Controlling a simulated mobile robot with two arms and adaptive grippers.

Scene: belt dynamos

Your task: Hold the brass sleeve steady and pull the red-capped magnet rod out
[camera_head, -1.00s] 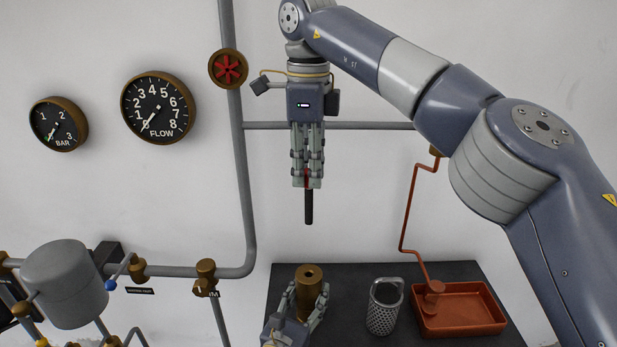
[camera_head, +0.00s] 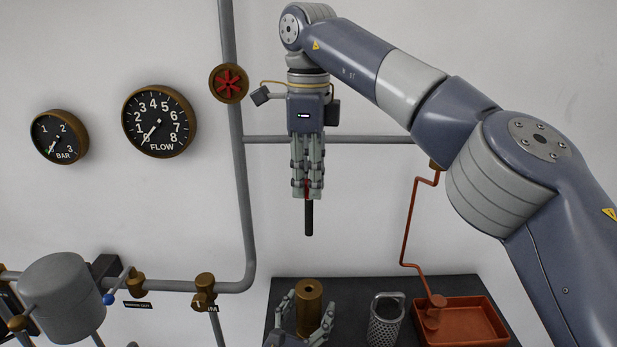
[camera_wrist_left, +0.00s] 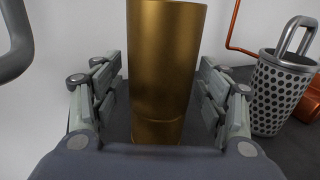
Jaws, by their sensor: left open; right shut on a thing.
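The brass sleeve (camera_head: 309,308) stands upright on the dark bench, with a hole in its top. My left gripper (camera_head: 309,322) is open, its fingers on either side of the sleeve. In the left wrist view the sleeve (camera_wrist_left: 165,70) stands between the fingers, with gaps at both sides. My right gripper (camera_head: 307,190) is shut on the red-capped magnet rod (camera_head: 309,218) and holds it upright in the air above the sleeve, clear of it. Only a little red of the cap shows between the fingers; the black rod hangs below.
A perforated metal basket (camera_head: 385,322) with a handle stands right of the sleeve, and it shows in the left wrist view (camera_wrist_left: 279,95). An orange-red tray (camera_head: 462,338) lies further right. Pipes and two gauges are on the wall. The dark bench (camera_head: 350,287) is bare behind the sleeve.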

